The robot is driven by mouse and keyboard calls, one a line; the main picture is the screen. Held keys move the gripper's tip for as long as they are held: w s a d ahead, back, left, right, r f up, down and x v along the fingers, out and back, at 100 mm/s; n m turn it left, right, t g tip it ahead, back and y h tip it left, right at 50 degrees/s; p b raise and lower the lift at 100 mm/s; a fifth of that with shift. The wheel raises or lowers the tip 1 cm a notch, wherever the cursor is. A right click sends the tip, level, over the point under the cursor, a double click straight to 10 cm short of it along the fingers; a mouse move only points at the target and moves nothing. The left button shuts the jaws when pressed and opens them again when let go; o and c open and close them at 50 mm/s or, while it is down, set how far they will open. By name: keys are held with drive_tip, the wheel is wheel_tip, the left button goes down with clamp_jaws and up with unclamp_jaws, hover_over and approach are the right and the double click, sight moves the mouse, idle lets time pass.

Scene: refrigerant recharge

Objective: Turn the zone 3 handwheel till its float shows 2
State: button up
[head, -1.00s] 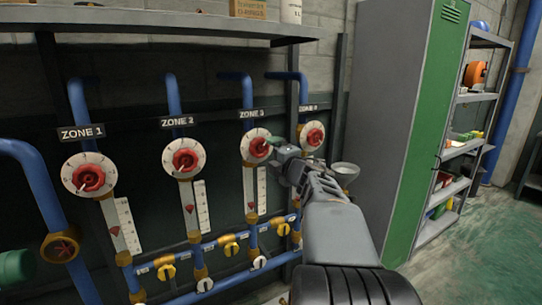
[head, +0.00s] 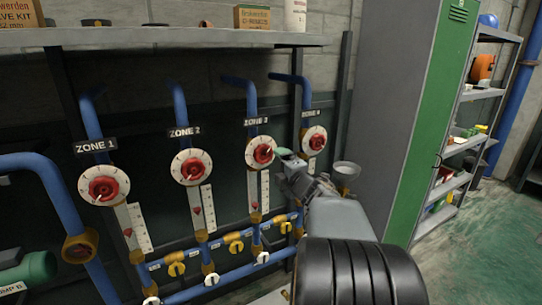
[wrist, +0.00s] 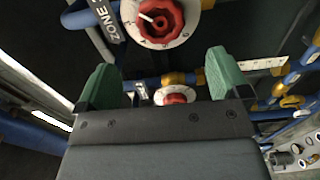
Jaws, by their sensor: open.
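The zone 3 handwheel (head: 263,153) is red with a pale pointer mark, on a white round dial under the ZONE 3 label (head: 257,121). Its red float (head: 254,206) sits low in the gauge below; the scale figures are too small to read. My gripper (head: 288,155) has green fingertips and is just right of the zone 3 dial, apart from the wheel. In the wrist view my gripper (wrist: 164,65) is open and empty. One red handwheel (wrist: 160,20) shows above the fingers and a farther one (wrist: 175,97) between them; their zone numbers cannot be read.
Handwheels for zone 1 (head: 103,185), zone 2 (head: 191,167) and zone 4 (head: 315,142) stand alongside on blue pipes. A shelf (head: 180,39) runs above. A pale funnel (head: 346,168) and a grey-green cabinet (head: 400,120) are to the right.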

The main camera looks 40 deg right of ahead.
sight(265, 155)
drive_tip(key=w, duration=0.3)
drive_tip(key=w+p, duration=0.1)
drive_tip(key=w, duration=0.1)
drive_tip(key=w+d, duration=0.1)
drive_tip(key=w, duration=0.2)
drive_tip(key=shift+w, duration=0.35)
drive_tip(key=shift+c, duration=0.2)
drive_tip(key=shift+s, duration=0.1)
drive_tip(key=c, duration=0.9)
drive_tip(key=shift+o, duration=0.2)
drive_tip(key=shift+f+n+b, duration=0.15)
drive_tip(key=shift+n+b, duration=0.35)
drive_tip(key=shift+b, duration=0.15)
drive_tip(key=shift+n+b, duration=1.6)
drive_tip(key=shift+b, duration=0.2)
drive_tip(key=o, duration=0.9)
drive_tip(key=s, duration=0.7)
drive_tip(key=shift+a+b, duration=0.4)
